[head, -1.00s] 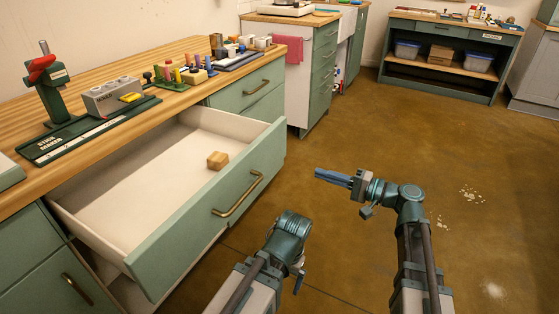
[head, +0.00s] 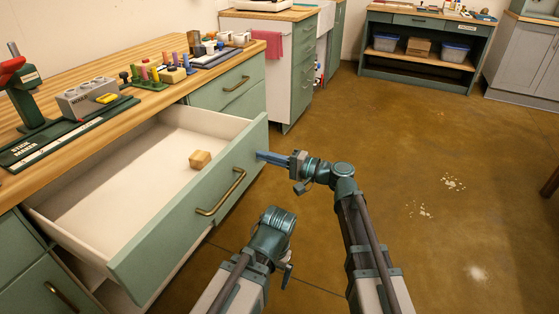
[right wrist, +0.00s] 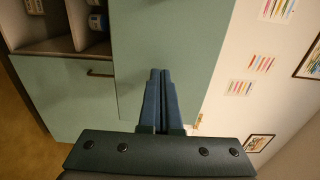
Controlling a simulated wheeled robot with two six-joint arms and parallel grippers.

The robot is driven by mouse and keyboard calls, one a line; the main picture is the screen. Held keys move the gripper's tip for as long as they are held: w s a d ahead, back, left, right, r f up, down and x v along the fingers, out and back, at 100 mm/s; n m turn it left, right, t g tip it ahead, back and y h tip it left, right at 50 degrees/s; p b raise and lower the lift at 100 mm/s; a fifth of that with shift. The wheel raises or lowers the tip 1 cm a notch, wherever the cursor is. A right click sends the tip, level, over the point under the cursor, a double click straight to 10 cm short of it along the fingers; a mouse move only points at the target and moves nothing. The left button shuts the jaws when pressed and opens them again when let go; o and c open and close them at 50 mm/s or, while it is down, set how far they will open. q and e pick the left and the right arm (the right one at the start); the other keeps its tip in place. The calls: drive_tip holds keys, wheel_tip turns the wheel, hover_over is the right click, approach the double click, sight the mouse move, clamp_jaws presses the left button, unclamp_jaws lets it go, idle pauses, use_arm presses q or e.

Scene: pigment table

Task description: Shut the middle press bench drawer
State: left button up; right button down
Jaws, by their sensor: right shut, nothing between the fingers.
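The green press bench drawer (head: 150,245) stands pulled out from the bench, its white inside showing. A brass handle (head: 222,193) is on its front, and a small wooden block (head: 200,159) lies inside. My right gripper (head: 259,156) is shut and empty, its blue fingertips at the upper right end of the drawer front. In the right wrist view the shut fingers (right wrist: 159,75) point at a green panel (right wrist: 165,40); I cannot tell whether they touch it. My left arm shows at the bottom middle of the head view, but its fingers are not visible.
The wooden bench top (head: 100,60) above the drawer carries a green stick maker (head: 32,95), a grey mould (head: 88,100) and several coloured sticks. A closed drawer (head: 235,84) is beyond the open one. The brown floor (head: 420,150) on the right is clear apart from pale spots.

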drive_tip(key=shift+w+a, duration=0.2)
drive_tip(key=shift+a, duration=0.35)
